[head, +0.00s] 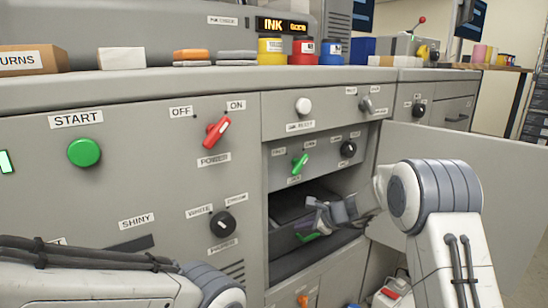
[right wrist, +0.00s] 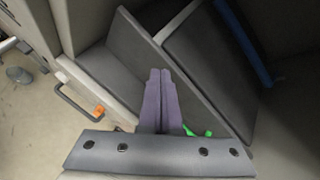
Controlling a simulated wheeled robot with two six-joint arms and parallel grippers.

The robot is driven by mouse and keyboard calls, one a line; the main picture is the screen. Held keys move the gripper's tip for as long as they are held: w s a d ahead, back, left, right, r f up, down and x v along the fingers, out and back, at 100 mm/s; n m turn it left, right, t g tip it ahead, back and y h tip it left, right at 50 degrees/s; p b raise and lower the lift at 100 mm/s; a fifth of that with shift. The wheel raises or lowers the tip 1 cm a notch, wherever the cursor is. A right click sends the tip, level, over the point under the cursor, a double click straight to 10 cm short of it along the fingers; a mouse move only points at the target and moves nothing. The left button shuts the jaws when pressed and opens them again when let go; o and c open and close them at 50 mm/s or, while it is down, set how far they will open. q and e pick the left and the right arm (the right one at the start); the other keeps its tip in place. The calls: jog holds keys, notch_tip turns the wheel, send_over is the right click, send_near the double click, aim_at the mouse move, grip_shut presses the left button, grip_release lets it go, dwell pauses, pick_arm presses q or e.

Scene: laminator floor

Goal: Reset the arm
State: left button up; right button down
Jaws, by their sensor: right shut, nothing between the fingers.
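My right arm (head: 440,215) comes in from the right, in front of the open cabinet door. Its gripper (head: 318,214) is at the mouth of the open compartment in the grey machine, near a green handle (head: 308,237) low inside. In the right wrist view the two purple-grey fingers (right wrist: 161,78) lie together with nothing between them, and a bit of green (right wrist: 198,132) shows just right of them. I cannot tell whether the gripper touches the green handle. My left arm (head: 90,285) crosses the lower left; its gripper is out of sight.
The open door (head: 475,165) stands right of the compartment. The panel has a green START button (head: 84,152), a red POWER switch (head: 217,131), a black knob (head: 222,223) and a green lever (head: 300,164). Ink tins (head: 302,52) stand on the counter (head: 200,78).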

jog(key=s+d+f+n+g+h, duration=0.1)
jog(key=s+d+n+g+h, duration=0.15)
jog(key=s+n, duration=0.65)
jog(key=s+d+f+n+g+h, duration=0.15)
jog(key=s+d+n, duration=0.25)
jog(key=s, duration=0.9)
jog(key=s+d+f+n+g+h, duration=0.1)
jog(key=s+d+n+h, duration=0.25)
jog(key=s+n, duration=0.55)
jog(key=s+a+r+n+g+y, duration=0.1)
jog(key=s+a+r+n, duration=0.2)
jog(key=s+a, duration=0.4)
jog(key=s+a+r+n+g+y, duration=0.1)
jog(key=s+a+r+n, duration=0.15)
jog(key=s+a, duration=0.5)
pick_arm(q)
notch_tip(320, 180, up, 38)
jog(key=p, duration=3.7)
jog(key=shift+f+p, duration=0.15)
jog(key=shift+p, duration=0.2)
pick_arm(e)
notch_tip(320, 180, up, 38)
jog(key=s, duration=0.1)
jog(key=shift+d, duration=0.45)
jog(key=shift+h, duration=0.25)
